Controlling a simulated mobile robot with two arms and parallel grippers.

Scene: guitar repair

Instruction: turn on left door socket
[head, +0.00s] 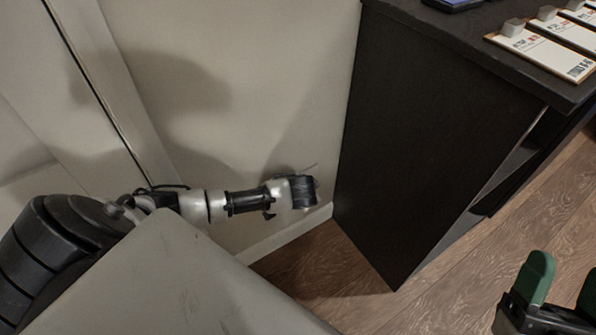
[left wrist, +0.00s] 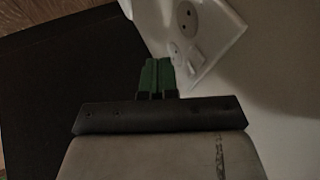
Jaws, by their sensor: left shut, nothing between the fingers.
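The white door socket (left wrist: 208,32) is a plate on the pale wall, with round outlets and a small rocker switch (left wrist: 195,58). It shows at the top of the left wrist view. My left gripper (left wrist: 158,68) has its green fingers closed together, with nothing between them. Their tips are beside the plate's lower left edge in that view; I cannot tell whether they touch it. In the head view my left arm reaches to the wall, and its wrist hides the fingers and most of the socket. My right gripper (head: 566,284) is at the lower right, its green fingers apart and empty.
A black cabinet (head: 425,135) stands close to the right of my left wrist. Several cards (head: 545,52) lie on its top. A white door frame (head: 110,85) is on the left. Wooden floor (head: 325,270) is open below and to the right.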

